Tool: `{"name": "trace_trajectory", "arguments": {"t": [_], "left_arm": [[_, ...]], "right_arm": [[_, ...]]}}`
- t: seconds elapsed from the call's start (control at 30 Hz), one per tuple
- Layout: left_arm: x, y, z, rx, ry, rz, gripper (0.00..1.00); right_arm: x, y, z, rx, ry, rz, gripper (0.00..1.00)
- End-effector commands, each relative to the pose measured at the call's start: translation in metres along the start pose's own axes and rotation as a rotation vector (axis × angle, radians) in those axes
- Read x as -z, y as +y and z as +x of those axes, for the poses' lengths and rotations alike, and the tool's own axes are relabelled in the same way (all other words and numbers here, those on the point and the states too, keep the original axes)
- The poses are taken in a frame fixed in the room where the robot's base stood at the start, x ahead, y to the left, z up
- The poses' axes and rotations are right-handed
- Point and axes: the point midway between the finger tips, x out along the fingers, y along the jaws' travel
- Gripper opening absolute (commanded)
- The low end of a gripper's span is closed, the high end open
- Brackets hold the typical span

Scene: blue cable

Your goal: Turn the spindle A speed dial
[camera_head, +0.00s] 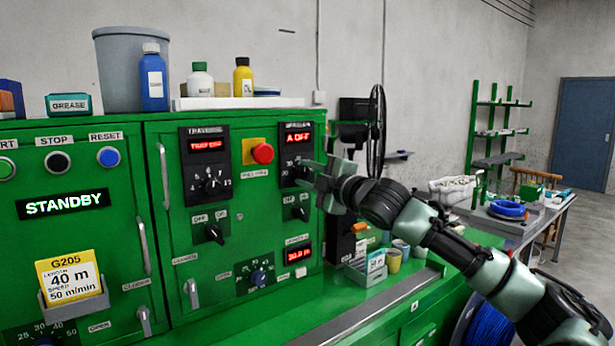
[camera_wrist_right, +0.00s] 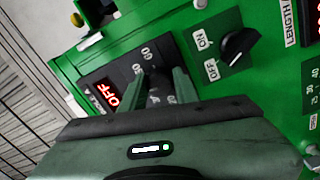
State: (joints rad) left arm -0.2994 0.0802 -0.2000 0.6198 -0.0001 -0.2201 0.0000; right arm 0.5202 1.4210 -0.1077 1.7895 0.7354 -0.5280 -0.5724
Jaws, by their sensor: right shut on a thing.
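The spindle A panel (camera_head: 296,139) is on the right part of the green machine front, with a red display (camera_head: 298,137) reading "A OFF". Its dark speed dial (camera_wrist_right: 158,84) sits below the display, mostly hidden by my gripper. My right gripper (camera_head: 306,172) comes in from the right and is shut on the dial. In the right wrist view its two fingers (camera_wrist_right: 166,86) stand on either side of the dial, over the numbered scale. The display also shows in the wrist view (camera_wrist_right: 111,94), partly cut off. My left gripper is not in view.
An ON/OFF switch (camera_head: 296,208) is just below the dial, and a red emergency button (camera_head: 262,153) is to its left. The traverse dial (camera_head: 212,184) is further left. Bottles (camera_head: 243,77) stand on the machine top. Bins and cups (camera_head: 393,260) are on the green ledge.

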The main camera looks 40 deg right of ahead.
Motion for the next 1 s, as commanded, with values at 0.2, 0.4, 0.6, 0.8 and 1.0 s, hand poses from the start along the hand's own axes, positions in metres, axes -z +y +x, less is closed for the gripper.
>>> {"name": "trace_trajectory", "arguments": {"t": [0.2, 0.4, 0.6, 0.8, 1.0], "left_arm": [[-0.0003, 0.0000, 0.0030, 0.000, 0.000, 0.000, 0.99], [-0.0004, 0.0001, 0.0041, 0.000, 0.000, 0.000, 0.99], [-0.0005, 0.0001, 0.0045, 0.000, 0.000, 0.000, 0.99], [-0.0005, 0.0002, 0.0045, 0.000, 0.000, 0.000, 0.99], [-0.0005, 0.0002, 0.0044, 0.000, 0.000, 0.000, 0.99]], "right_arm": [[0.0005, -0.0020, 0.0001, -0.001, -0.008, 0.207, 0.00], [0.0012, -0.0021, 0.0001, -0.004, -0.014, 0.391, 0.00], [0.0017, -0.0023, 0.0001, -0.005, -0.021, 0.548, 0.00], [0.0019, -0.0028, 0.0001, -0.006, -0.026, 0.661, 0.00], [0.0020, -0.0028, 0.0001, -0.007, -0.029, 0.725, 0.00]]}}
